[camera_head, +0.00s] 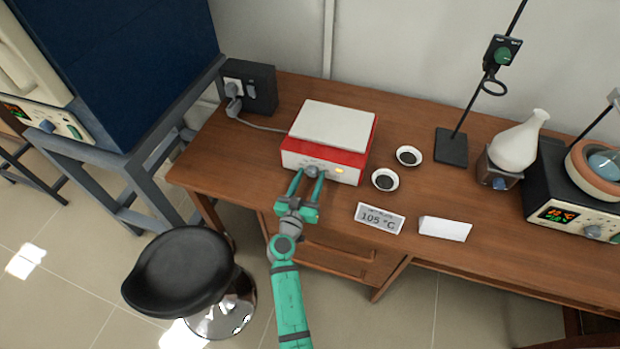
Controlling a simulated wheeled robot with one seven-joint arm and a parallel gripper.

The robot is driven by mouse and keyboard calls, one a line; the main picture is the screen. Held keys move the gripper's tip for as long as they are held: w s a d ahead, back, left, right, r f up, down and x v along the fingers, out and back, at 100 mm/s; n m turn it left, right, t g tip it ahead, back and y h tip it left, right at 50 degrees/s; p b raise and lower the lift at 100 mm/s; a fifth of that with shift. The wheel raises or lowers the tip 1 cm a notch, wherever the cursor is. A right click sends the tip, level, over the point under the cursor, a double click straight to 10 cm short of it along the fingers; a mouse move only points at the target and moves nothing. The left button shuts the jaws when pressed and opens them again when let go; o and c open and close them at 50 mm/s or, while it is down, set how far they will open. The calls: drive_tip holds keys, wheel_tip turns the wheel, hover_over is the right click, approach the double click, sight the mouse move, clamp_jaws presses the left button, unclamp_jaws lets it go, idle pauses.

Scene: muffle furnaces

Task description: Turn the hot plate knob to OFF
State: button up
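The hot plate (357,137) is a red and white box with a white top, standing on the wooden desk near its left end. I cannot tell whether the fingers press on the knob. The knob's marking and the lettering around it are too small to read.
A power box (262,88) with a cable stands behind left. Two small dishes (385,180) (409,156), a display reading 105 °C (380,218) and a blank white card (445,229) lie to the right. A black stool (180,275) stands in front at left.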

drive_tip(key=v, duration=1)
drive_tip(key=shift+s+a, duration=0.1)
drive_tip(key=shift+s, duration=0.3)
drive_tip(key=m, duration=0.3)
drive_tip(key=shift+w+m, duration=0.25)
drive_tip(key=shift+m, duration=0.55)
drive_tip(key=x, duration=1)
drive_tip(key=shift+w, duration=0.25)
drive_tip(key=c, duration=1)
drive_tip(key=shift+c, duration=0.2)
